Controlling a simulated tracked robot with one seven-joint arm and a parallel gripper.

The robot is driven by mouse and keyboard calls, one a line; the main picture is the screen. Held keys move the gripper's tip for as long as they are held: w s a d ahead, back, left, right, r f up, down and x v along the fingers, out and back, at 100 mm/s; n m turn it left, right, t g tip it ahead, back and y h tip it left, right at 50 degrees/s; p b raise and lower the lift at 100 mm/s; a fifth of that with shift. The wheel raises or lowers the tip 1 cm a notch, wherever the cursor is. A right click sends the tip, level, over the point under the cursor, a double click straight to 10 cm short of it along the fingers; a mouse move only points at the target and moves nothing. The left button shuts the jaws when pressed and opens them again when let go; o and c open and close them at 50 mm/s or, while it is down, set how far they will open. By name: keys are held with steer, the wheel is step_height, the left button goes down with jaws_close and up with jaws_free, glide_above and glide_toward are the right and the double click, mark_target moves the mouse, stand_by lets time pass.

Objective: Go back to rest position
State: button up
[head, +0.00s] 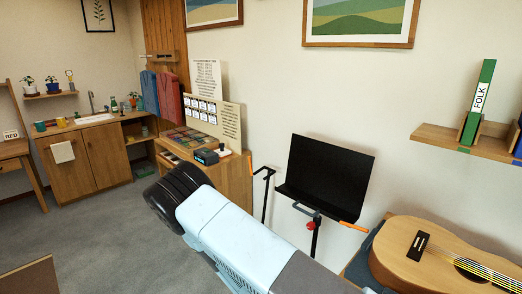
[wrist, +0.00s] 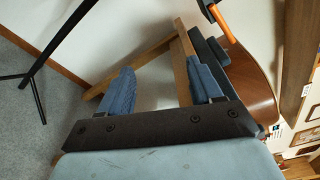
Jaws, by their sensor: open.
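My gripper (wrist: 160,68) shows in the wrist view with its two blue fingers spread apart. It is open, and nothing is held between the fingers. Wooden bars (wrist: 135,66) and the pale wall show beyond and between the fingers. In the head view my light blue arm reaches forward and left across the lower middle, ending in a black part. The fingers cannot be made out there.
A black music stand (head: 325,178) stands right of my arm. A guitar (head: 405,255) lies at the lower right, below a wall shelf (head: 450,139). A wooden cabinet (head: 232,178) stands beyond my arm. Grey floor (head: 100,235) is open at left.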

steer(key=s+d+r+m+g+y, duration=0.2)
steer(key=d+r+m+g, duration=0.15)
steer(key=r+m, duration=0.5)
steer(key=s+d+r+m+g+y, duration=0.1)
steer(key=s+d+r+m+g, duration=0.2)
steer(key=r+m, duration=0.5)
steer(key=s+d+r+m+g+y, duration=0.2)
steer(key=r+m+g, duration=0.35)
steer(key=r, duration=0.35)
steer(key=s+d+r+m+t+y, duration=0.1)
steer(key=s+r+m+t+y, duration=0.5)
steer(key=s+r+m, duration=1)
step_height(320, 180, up, 5)
steer(key=s+y, duration=0.1)
steer(key=y, duration=0.1)
steer(key=shift+s+d+m+t+y, duration=0.25)
steer(key=shift+s+m+t+y, duration=0.05)
steer(key=shift+m+t+y, duration=0.1)
